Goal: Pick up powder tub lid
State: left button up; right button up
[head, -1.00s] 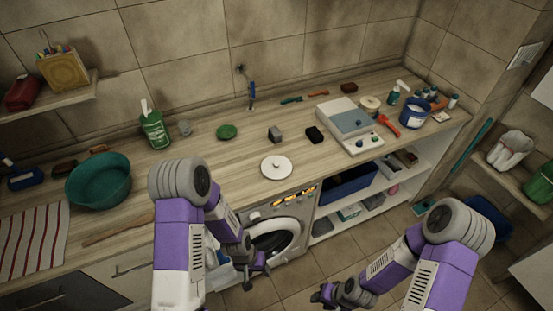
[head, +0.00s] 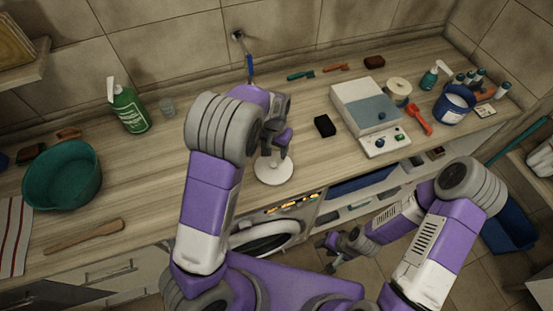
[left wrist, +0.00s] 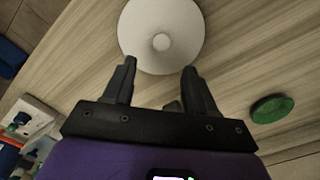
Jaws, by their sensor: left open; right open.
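The white round powder tub lid (head: 270,172), with a small knob at its centre, lies on the wooden counter near the front edge. My left gripper (head: 278,150) is open above it, partly covering it in the head view. In the left wrist view the lid (left wrist: 150,22) lies just beyond my open, empty fingers (left wrist: 158,70), with its knob roughly between their lines. My right gripper (head: 334,257) is open, low in front of the counter.
A black block (head: 325,125) and a white-and-blue device (head: 365,110) stand right of the lid. A green round thing (left wrist: 271,108) lies near my left gripper. A green bottle (head: 129,108) and a teal basin (head: 62,174) are at left. The washing machine is below the front edge.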

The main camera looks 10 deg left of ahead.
aim_at(274, 164)
pick_arm(q)
jog(key=f, duration=0.4)
jog(key=s+f, duration=0.1)
jog(key=f, duration=0.1)
jog(key=shift+a, duration=0.1)
jog(key=shift+f, duration=0.4)
grip_shut()
